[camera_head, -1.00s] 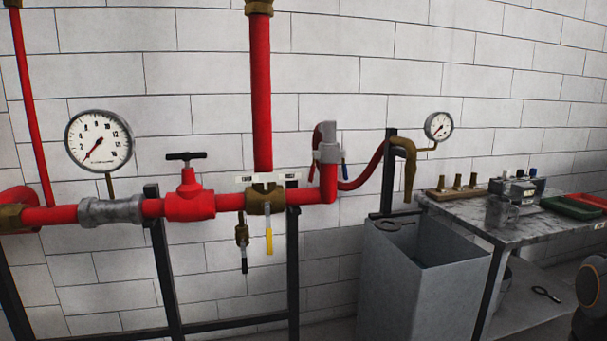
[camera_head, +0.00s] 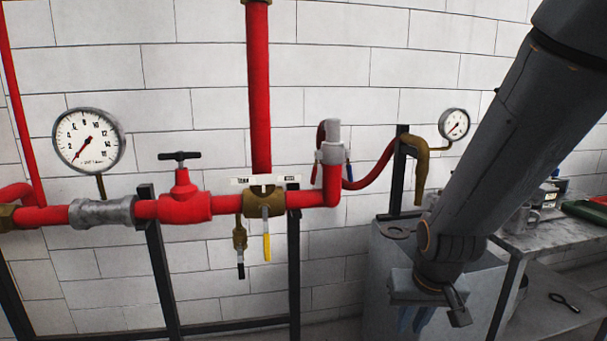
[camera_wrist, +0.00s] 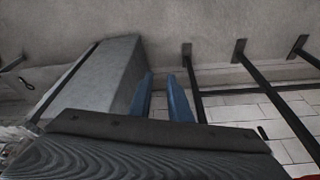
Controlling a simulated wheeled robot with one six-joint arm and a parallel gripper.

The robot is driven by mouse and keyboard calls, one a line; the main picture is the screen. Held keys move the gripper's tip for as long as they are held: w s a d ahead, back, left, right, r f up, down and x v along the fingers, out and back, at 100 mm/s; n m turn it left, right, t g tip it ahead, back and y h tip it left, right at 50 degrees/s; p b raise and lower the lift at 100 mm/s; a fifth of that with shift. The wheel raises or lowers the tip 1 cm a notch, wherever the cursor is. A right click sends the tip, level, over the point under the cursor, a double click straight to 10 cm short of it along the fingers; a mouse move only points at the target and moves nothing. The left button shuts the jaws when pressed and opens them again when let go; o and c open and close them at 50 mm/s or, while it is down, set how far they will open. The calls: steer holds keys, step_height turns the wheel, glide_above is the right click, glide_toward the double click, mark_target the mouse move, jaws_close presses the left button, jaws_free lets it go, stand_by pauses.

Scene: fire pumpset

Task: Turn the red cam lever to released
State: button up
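The grey cam coupling (camera_head: 332,152) stands upright on the right end of the red pipe in the head view. A narrow red piece on its left side (camera_head: 319,140) looks like the red cam lever, but it is too small to tell its exact position. A blue lever (camera_head: 349,171) hangs down on the coupling's right side. My gripper (camera_head: 413,320) is low and to the right of the coupling, well apart from it, in front of the grey tank. In the wrist view its two blue fingers (camera_wrist: 160,82) are apart with nothing between them.
The grey open tank (camera_head: 385,270) stands below and right of the coupling. A brass spout (camera_head: 421,165) and small gauge (camera_head: 454,123) are above it. The red valve (camera_head: 184,200) and yellow-handled lever (camera_head: 267,240) are to the left. A marble bench (camera_head: 545,235) is at right.

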steer(key=w+a+r+t+p, duration=0.1)
steer(key=w+a+r+t, duration=0.1)
steer(key=w, duration=0.4)
steer(key=w+a+r+t+p, duration=0.1)
steer(key=w+a+r+t, duration=0.15)
steer(key=w, duration=0.25)
steer(key=n+t+y+p, duration=0.1)
steer(key=t+y+p, duration=0.45)
steer(key=t, duration=0.45)
glide_toward(314, 178)
steer(key=w, duration=0.1)
steer(key=shift+g+h, duration=0.25)
steer(key=shift+h, duration=0.1)
steer(key=shift+a+r+p+x, duration=0.15)
steer(key=shift+p+x, duration=0.5)
steer(key=shift+x, duration=1.4)
steer(key=shift+a+r+p+x, duration=0.15)
steer(key=shift+p+x, duration=0.45)
steer(key=shift+x, duration=1.45)
steer(key=shift+s, duration=0.1)
jaws_close()
